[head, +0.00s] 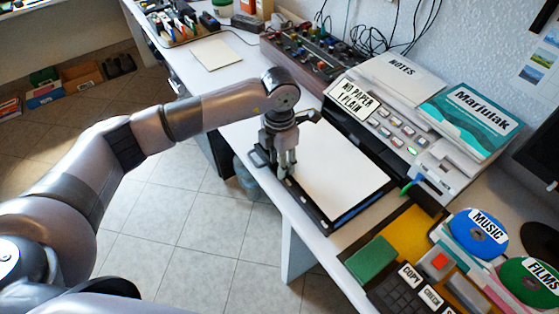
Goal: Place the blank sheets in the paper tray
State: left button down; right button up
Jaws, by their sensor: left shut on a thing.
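The blank sheets (340,170), a white flat stack, lie over the black paper tray (316,214) in front of the printer. The tray's dark rim shows along the near and right sides of the sheets. My left gripper (285,173) points down at the left edge of the sheets. It is shut, apparently on that edge; its fingers hide the exact contact. I cannot tell whether the sheets rest fully on the tray floor. My right gripper is not in view.
A cream sheet (215,52) lies farther back on the desk. A green block (372,262), a keypad and labelled discs (477,232) crowd the near right.

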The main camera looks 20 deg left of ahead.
pick_arm(q)
jog(key=c, duration=1.5)
grip_release()
jog(key=shift+s+a+f, duration=0.1)
jog(key=shift+s+f, duration=0.05)
jog(key=shift+f, duration=0.15)
jog(key=o, duration=0.4)
jog(key=shift+a, duration=0.1)
jog(key=shift+r+p, duration=0.3)
notch_tip(320, 180, up, 13)
jog(key=shift+f, duration=0.15)
